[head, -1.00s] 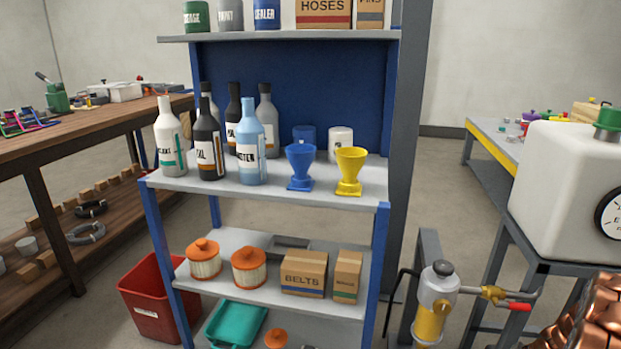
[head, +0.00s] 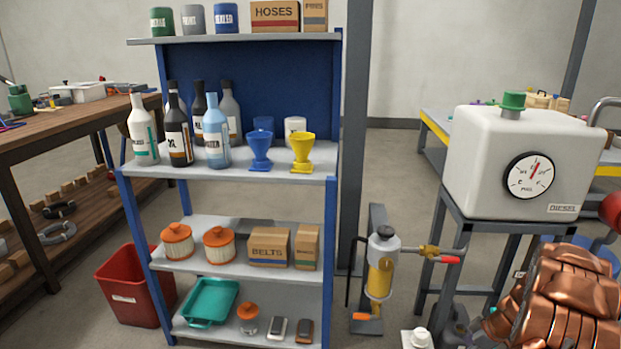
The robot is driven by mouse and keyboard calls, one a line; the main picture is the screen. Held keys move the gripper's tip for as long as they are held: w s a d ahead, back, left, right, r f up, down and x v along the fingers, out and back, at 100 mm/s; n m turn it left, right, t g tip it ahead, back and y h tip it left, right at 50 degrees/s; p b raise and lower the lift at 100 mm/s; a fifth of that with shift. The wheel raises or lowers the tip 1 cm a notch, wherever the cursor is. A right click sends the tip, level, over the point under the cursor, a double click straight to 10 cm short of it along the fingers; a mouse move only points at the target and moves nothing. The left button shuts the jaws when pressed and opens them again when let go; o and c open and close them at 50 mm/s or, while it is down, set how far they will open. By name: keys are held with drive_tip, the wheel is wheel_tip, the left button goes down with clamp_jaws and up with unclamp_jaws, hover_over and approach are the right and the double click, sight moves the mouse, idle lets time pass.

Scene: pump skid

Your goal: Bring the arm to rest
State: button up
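The blue shelf rack (head: 335,240) stands ahead. Its middle shelf carries several bottles, a blue funnel (head: 260,150), a yellow funnel (head: 302,152) and two cups. A white diesel tank (head: 475,160) with a green cap and a round gauge sits on a grey stand at the right.
A red bin (head: 130,290) is on the floor at left. A wooden workbench (head: 80,131) stands far left. Floor shows between rack and tank stand.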

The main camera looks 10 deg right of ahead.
drive_tip(key=s+a+r+m+g+p, duration=0.1)
drive_tip(key=a+r+p, duration=0.4)
drive_tip(key=a+r, duration=0.5)
drive_tip(key=s+a+r+m+g+p, duration=0.1)
drive_tip(key=a+r+p, duration=0.5)
drive_tip(key=r, duration=0.8)
drive_tip(key=s+a+r+m+g+p, duration=0.1)
drive_tip(key=a+r+p, duration=0.4)
drive_tip(key=a+r, duration=0.55)
drive_tip(key=s+a+r+m+g+p, duration=0.1)
drive_tip(key=s+a+r+p, duration=0.35)
drive_tip(key=r, duration=0.35)
drive_tip(key=s+a+r+p, duration=0.4)
drive_tip(key=s+r, duration=0.1)
drive_tip(key=r, duration=0.3)
drive_tip(key=s+a+r+m+g+h+p, duration=0.1)
drive_tip(key=s+a+r+m+h+p, duration=0.1)
drive_tip(key=s+r+p, duration=0.7)
drive_tip(key=s+a+r+m, duration=0.1)
drive_tip(key=s+r, duration=0.2)
drive_tip(key=s, duration=0.3)
drive_tip(key=shift+a+h+p, duration=0.2)
drive_tip(key=shift+h+p, duration=0.1)
drive_tip(key=shift+h, duration=0.1)
drive_tip(key=shift+r, duration=0.1)
